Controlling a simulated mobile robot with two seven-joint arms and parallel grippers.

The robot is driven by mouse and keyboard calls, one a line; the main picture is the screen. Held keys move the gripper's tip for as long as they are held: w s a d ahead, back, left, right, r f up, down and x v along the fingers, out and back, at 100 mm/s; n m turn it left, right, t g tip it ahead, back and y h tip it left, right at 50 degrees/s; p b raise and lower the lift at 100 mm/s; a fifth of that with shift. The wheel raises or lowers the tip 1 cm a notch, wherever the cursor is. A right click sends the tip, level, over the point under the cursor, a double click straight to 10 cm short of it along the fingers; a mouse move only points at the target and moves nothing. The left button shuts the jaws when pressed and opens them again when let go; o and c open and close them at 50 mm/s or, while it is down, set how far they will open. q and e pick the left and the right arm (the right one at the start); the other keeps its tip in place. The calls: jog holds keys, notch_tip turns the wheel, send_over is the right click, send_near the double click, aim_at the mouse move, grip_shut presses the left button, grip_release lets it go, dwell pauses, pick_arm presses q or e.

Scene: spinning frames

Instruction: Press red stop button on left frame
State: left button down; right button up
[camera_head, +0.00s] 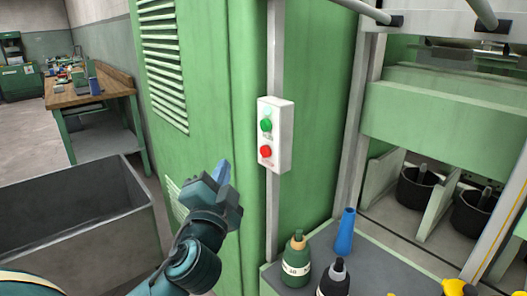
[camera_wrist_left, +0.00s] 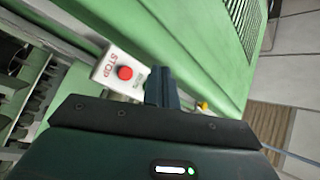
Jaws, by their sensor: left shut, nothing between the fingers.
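The red stop button (camera_head: 265,151) sits low on a white control box (camera_head: 284,135) fixed to a post of the green frame. A green button (camera_head: 266,125) is above it on the same box. My left gripper (camera_head: 222,170) is shut and empty, to the left of the box and a little lower than the red button in the head view. In the left wrist view the red button (camera_wrist_left: 124,73), with STOP lettering beside it, lies just left of the shut fingertips (camera_wrist_left: 161,72), with a visible gap between them in the picture. My right gripper does not show.
The green cabinet (camera_head: 205,60) stands behind my left gripper. A grey bin (camera_head: 75,215) is at lower left and a workbench (camera_head: 95,88) beyond it. Bottles (camera_head: 297,262) and a blue cone (camera_head: 345,232) stand on the ledge below the box.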

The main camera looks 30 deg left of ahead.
aim_at(260, 149)
pick_arm(q)
jog(key=w+d, duration=0.2)
jog(key=w, duration=0.4)
jog(key=shift+w+d, duration=0.25)
jog(key=shift+d, duration=0.1)
dwell(0.7)
dwell(0.9)
jog(key=shift+w, duration=0.15)
jog(key=shift+w+d, duration=0.15)
jog(key=shift+w, duration=0.1)
jog(key=shift+w, duration=0.1)
dwell(0.5)
jog(key=shift+w+d, duration=0.2)
jog(key=shift+w, duration=0.15)
jog(key=shift+s, duration=0.1)
dwell(0.5)
jog(key=shift+s+a, duration=0.35)
jog(key=shift+s, duration=0.4)
